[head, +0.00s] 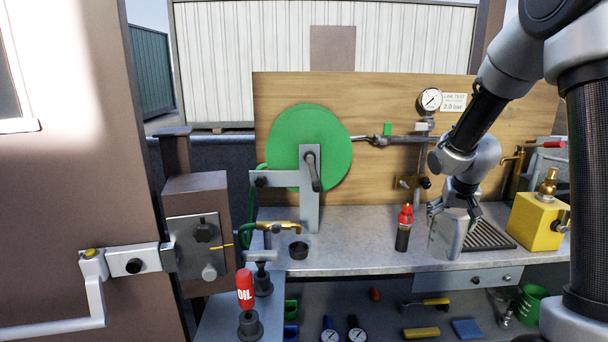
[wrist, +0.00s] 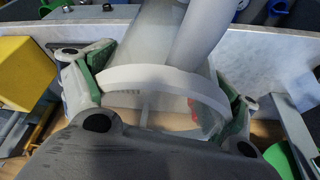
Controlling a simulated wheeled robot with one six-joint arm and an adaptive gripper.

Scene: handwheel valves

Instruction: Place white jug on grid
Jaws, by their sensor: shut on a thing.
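The white jug (head: 445,238) is upright, or nearly so, in my gripper (head: 456,207) over the right part of the bench. In the wrist view the pale, translucent jug (wrist: 148,52) lies between the two green-padded fingers of my gripper (wrist: 165,98), which is shut on it. The dark slatted grid (head: 490,236) lies on the bench just right of the jug, partly hidden behind it. I cannot tell whether the jug's base touches the bench.
A red-topped dark bottle (head: 403,232) stands left of the jug. A yellow block with a brass fitting (head: 536,224) stands right of the grid. A pressure gauge (head: 431,99) and a green disc (head: 308,148) are at the wooden board. The bench middle (head: 350,235) is clear.

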